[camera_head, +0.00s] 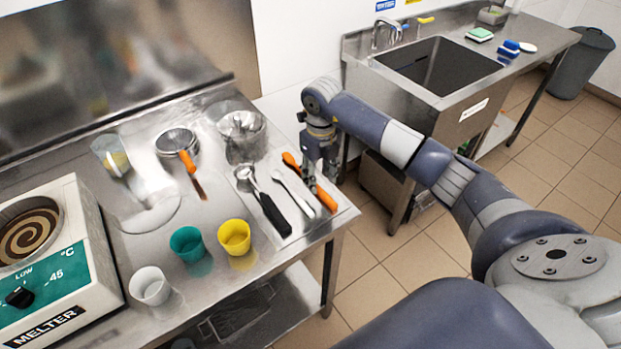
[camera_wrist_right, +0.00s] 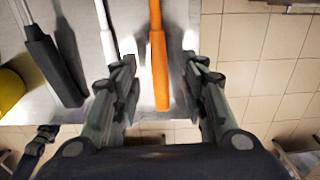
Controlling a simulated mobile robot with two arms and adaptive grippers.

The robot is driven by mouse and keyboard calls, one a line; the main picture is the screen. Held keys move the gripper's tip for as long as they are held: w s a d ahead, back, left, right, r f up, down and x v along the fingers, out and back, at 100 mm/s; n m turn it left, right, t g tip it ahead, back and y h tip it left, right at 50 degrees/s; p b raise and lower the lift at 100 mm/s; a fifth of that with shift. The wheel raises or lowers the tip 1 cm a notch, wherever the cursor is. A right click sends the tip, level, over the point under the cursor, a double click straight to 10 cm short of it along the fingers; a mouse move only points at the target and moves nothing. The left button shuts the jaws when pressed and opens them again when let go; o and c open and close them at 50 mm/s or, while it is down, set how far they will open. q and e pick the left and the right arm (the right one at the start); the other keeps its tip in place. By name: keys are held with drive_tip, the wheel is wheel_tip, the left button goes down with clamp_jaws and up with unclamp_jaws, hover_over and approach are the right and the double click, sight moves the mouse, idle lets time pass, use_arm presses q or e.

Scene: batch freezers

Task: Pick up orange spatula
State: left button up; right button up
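The orange spatula (camera_head: 327,201) lies on the right end of the steel table, its handle toward the front edge. Its middle is partly hidden by my right gripper (camera_head: 320,178) in the head view. In the right wrist view, the orange handle (camera_wrist_right: 160,75) runs lengthwise between the two spread fingers of my right gripper (camera_wrist_right: 160,65), with a gap on each side. The right gripper is open and empty, directly over the handle. My left gripper is not in view.
Left of the spatula lie a white-handled utensil (camera_head: 294,194) and a black-handled tool (camera_head: 274,214). Yellow (camera_head: 234,238) and teal (camera_head: 188,244) cups stand further left, beside a melter (camera_head: 60,270). A sink counter (camera_head: 440,105) stands behind my right arm.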

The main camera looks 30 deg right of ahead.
sight(319, 188)
drive_tip(key=shift+f+p, duration=0.45)
drive_tip(key=shift+f, duration=1.3)
clamp_jaws()
drive_tip(key=shift+r, duration=0.1)
